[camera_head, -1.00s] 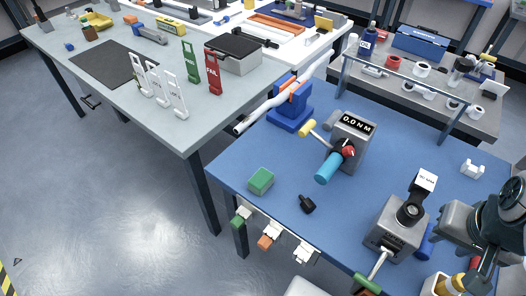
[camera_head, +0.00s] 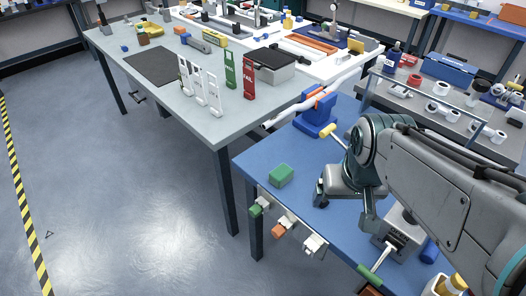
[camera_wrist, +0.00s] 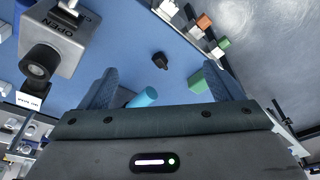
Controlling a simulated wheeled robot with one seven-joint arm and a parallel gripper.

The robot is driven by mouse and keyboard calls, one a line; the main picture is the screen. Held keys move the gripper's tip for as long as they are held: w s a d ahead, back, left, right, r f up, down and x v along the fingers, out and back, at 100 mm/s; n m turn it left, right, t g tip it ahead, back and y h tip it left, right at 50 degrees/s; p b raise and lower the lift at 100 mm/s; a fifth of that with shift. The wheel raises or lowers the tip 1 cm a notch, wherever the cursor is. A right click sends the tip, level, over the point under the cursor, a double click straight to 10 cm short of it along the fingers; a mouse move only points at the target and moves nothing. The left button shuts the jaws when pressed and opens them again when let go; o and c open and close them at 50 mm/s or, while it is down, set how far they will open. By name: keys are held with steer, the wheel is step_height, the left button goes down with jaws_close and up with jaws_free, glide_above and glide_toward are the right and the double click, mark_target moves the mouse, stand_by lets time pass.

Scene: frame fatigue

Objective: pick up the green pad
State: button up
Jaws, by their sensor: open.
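The green pad (camera_head: 281,176), a small green block, lies on the blue table top near its left front edge. In the wrist view the green pad (camera_wrist: 197,84) shows beyond the fingers, close to the inner side of the right finger and partly hidden by it. My gripper (camera_wrist: 161,70) is open, with nothing held between its two fingers. It is above the blue table and apart from the pad. In the head view my arm reaches in from the right, and I cannot make out the fingers clearly there.
A small black knob (camera_wrist: 160,60) lies near the pad. A blue cylindrical handle (camera_wrist: 144,97) is close below the fingers. A grey box marked OPEN (camera_wrist: 60,38) stands to the left. Green, orange and white clips (camera_head: 281,229) hang at the table edge. A blue stand (camera_head: 316,114) is behind.

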steer(key=w+a+n+g, duration=0.1)
steer(key=w+a+n, duration=0.3)
steer(key=w, duration=0.8)
steer(key=n+g+b, duration=0.1)
steer(key=n+g, duration=0.1)
steer(key=n, duration=0.3)
glide_above(282, 171)
steer(key=f, duration=1.3)
steer(key=shift+s+d+f, duration=0.1)
steer(key=shift+s+d, duration=0.05)
steer(key=shift+d, duration=0.05)
steer(key=shift+a+f, duration=0.15)
steer(key=shift+f, duration=1.2)
steer(key=shift+a+f, duration=0.1)
steer(key=shift+f, duration=1.2)
steer(key=c, duration=1.1)
